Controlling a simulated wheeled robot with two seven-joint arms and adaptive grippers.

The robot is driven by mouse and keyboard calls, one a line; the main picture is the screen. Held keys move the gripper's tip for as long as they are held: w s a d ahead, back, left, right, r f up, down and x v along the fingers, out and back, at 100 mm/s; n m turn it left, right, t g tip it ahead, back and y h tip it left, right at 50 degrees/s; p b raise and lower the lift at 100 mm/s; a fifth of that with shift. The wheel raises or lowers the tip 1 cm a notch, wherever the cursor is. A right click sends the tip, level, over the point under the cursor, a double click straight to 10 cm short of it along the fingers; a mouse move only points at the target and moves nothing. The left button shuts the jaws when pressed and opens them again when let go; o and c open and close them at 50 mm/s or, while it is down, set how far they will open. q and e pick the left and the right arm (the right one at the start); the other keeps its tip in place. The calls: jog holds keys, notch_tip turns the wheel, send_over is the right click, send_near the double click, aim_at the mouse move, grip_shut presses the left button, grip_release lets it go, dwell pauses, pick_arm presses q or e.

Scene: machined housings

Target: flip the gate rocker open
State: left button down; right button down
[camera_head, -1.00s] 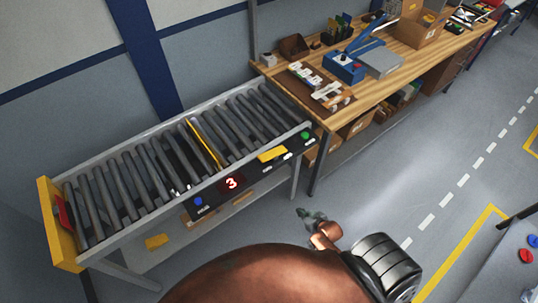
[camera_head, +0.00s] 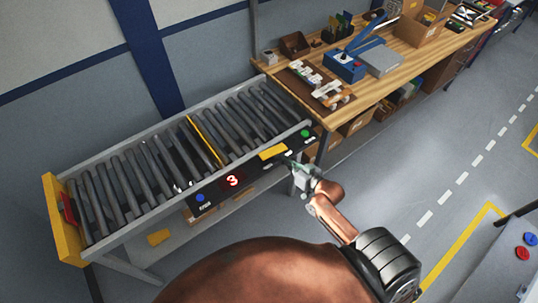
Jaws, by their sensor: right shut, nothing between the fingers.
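A black control panel (camera_head: 216,190) runs along the front side of the roller conveyor. It has a yellow block (camera_head: 272,152), which looks like the gate rocker, though its tilt is too small to tell. A yellow bar (camera_head: 206,141) lies across the rollers and looks like the gate. My right gripper (camera_head: 283,158) is shut and empty, with its fingertips at the panel just right of the yellow block; I cannot tell whether they touch. My left gripper is not in view.
The panel also has a blue button (camera_head: 200,198), a red display reading 3 (camera_head: 233,181) and a green button (camera_head: 305,133). A wooden workbench (camera_head: 385,86) with tools and boxes adjoins the conveyor.

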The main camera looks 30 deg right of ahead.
send_over(269, 157)
jog(key=shift+s+d+f+p, duration=0.15)
jog(key=shift+d+f, duration=0.1)
jog(key=shift+f, duration=0.2)
jog(key=shift+s+d+f+p, duration=0.15)
jog(key=shift+d+f, duration=0.05)
jog(key=shift+f, duration=0.25)
jog(key=f, duration=0.3)
jog(key=shift+w+a+f, duration=0.1)
jog(key=shift+w+a, duration=0.2)
jog(key=shift+a, duration=0.05)
jog(key=shift+a+f, duration=0.1)
jog(key=shift+f, duration=0.45)
